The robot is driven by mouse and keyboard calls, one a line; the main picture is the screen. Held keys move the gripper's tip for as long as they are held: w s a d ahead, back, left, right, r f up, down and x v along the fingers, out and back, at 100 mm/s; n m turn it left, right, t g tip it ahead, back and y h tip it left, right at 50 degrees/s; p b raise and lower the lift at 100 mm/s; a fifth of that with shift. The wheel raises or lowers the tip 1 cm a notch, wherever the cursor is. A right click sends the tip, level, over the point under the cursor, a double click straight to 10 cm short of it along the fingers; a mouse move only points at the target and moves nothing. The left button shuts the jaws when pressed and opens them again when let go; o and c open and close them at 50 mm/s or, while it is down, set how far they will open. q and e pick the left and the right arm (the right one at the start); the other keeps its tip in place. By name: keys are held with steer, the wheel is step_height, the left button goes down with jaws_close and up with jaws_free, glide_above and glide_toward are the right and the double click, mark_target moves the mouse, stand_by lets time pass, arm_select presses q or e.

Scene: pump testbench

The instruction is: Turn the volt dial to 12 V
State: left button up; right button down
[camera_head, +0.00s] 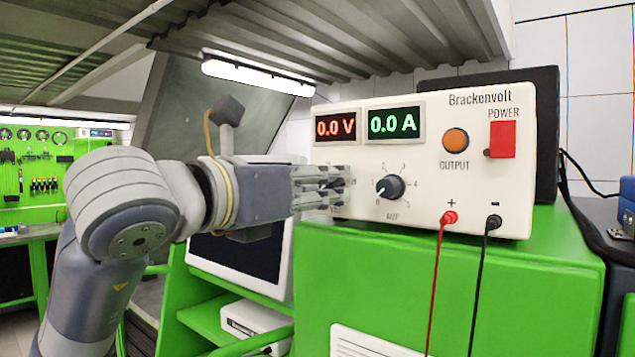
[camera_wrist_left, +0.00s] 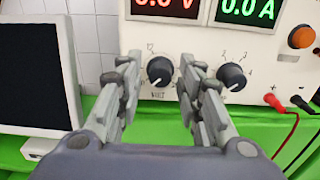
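The power supply (camera_head: 300,213) is a cream box labelled Brackenvolt on a green bench. Its volt dial (camera_wrist_left: 160,71) is a black knob with a white pointer toward the lower left; a 12 mark shows above it in the left wrist view. My left gripper (camera_wrist_left: 160,77) is open, with one finger on each side of the dial and a gap visible on both sides. In the head view, the left gripper (camera_head: 338,186) is at the panel and hides most of the volt dial. The red voltage display (camera_head: 335,127) reads 0.0 V. My right gripper is not in view.
The amp dial (camera_head: 390,186) sits close to the right of the gripper. The orange output button (camera_head: 455,141) and red power switch (camera_head: 502,140) are further right. Red (camera_head: 437,280) and black (camera_head: 479,280) leads hang below. A dark monitor (camera_wrist_left: 38,70) stands left.

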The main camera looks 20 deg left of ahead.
arm_select(q)
jaws_close()
steer(key=shift+m+b, duration=0.6)
steer(key=shift+f+m+b, duration=0.1)
steer(key=shift+m+b, duration=0.65)
steer(key=shift+m, duration=0.45)
steer(key=m+b, duration=0.2)
steer(key=m, duration=0.3)
steer(key=shift+d, duration=0.1)
steer(key=m+b, duration=0.1)
steer(key=m, duration=0.3)
steer(key=shift+s, duration=0.1)
steer(key=m, duration=0.2)
steer(key=shift+m, duration=0.4)
steer(key=m, duration=0.5)
steer(key=shift+m+b, duration=0.3)
steer(key=shift+m, duration=0.1)
steer(key=shift+f, duration=0.1)
